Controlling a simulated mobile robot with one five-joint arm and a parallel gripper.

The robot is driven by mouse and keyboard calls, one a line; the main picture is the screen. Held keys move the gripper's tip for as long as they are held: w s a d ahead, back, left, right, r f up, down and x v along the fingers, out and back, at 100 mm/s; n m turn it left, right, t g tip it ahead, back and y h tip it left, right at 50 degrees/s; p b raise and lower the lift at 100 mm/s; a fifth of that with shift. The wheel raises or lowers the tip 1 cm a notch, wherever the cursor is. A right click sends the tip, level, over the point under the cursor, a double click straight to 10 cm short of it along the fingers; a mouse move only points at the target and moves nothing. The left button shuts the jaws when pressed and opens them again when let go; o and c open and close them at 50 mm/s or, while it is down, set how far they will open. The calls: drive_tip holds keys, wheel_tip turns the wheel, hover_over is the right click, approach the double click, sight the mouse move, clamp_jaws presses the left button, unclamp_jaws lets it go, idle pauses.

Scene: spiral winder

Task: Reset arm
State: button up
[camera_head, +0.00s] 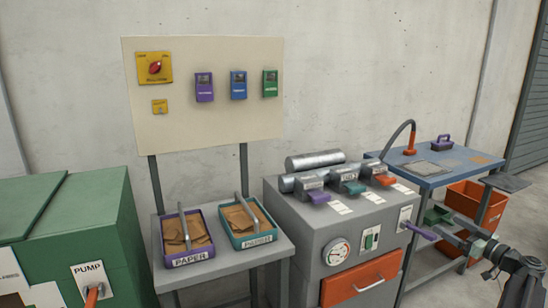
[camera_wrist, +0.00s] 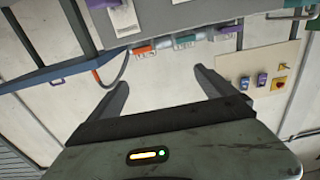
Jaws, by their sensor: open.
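My gripper (camera_wrist: 160,78) shows in the wrist view with its two dark fingers spread wide and nothing between them. That view is upside down, and bare wall lies behind the fingers. In the head view my arm is at the lower right, in front of the blue table and to the right of the grey machine (camera_head: 310,218); I cannot make out the fingertips there. The machine also shows at the top of the wrist view (camera_wrist: 180,12). It has a gauge (camera_head: 337,251), an orange drawer handle (camera_head: 366,286) and a purple side lever (camera_head: 420,231) near my arm.
A blue table (camera_head: 425,180) and an orange crate (camera_head: 471,200) stand at the right, close to my arm. Two paper trays (camera_head: 184,262) (camera_head: 262,238) sit on a grey stand. A green pump cabinet (camera_head: 75,225) is at the left. A switch board (camera_head: 215,120) stands behind.

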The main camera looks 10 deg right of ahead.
drive_tip(key=w+a+f+g+y, duration=0.1)
drive_tip(key=w+a+f+g, duration=0.3)
drive_tip(key=a, duration=0.8)
drive_tip(key=a+f+g+y, duration=0.1)
drive_tip(key=a+f+g, duration=0.2)
drive_tip(key=a+f, duration=0.55)
drive_tip(key=w+a+f+g+y, duration=0.1)
drive_tip(key=w+a+f+g, duration=0.15)
drive_tip(key=a, duration=1.25)
drive_tip(key=s+a+f+m+g+h, duration=0.1)
drive_tip(key=s+a+f+g+h, duration=0.25)
drive_tip(key=s+a, duration=0.45)
drive_tip(key=s+a+f+m+g+h, duration=0.1)
drive_tip(key=s+a+f+g+h, duration=0.3)
drive_tip(key=a, duration=0.8)
wheel_tip(320, 180, up, 24)
drive_tip(key=p, duration=2.5)
drive_tip(key=shift+s+r+m+g+p, duration=0.2)
drive_tip(key=shift+s+m+g+p, duration=0.1)
drive_tip(key=shift+s+p, duration=0.05)
drive_tip(key=shift+y, duration=0.25)
